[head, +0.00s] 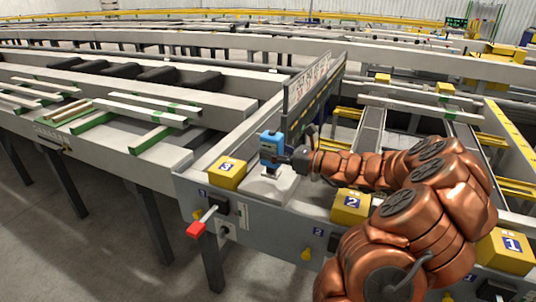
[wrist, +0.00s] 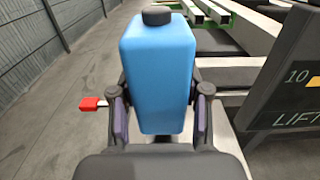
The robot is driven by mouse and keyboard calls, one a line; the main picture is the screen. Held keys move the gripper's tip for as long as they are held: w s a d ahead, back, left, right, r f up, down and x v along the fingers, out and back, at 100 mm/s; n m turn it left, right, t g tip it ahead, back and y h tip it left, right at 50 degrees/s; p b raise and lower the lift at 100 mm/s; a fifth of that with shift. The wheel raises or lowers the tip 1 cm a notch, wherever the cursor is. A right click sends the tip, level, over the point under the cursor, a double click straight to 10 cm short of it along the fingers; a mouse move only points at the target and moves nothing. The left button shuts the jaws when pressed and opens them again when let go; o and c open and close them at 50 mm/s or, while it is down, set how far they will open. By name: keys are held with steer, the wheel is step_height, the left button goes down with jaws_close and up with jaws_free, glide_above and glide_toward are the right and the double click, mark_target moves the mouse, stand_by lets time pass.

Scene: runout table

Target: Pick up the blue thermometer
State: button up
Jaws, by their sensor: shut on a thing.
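The blue thermometer (head: 270,148) is a blue box-shaped body with a dark round cap on top.
A tall grey panel (head: 309,90) stands just behind the thermometer. Open floor lies at the left.

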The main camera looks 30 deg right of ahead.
steer(key=s+a+r, duration=0.1)
steer(key=s, duration=1.3)
steer(key=shift+r, duration=0.15)
steer(key=shift+s, duration=0.1)
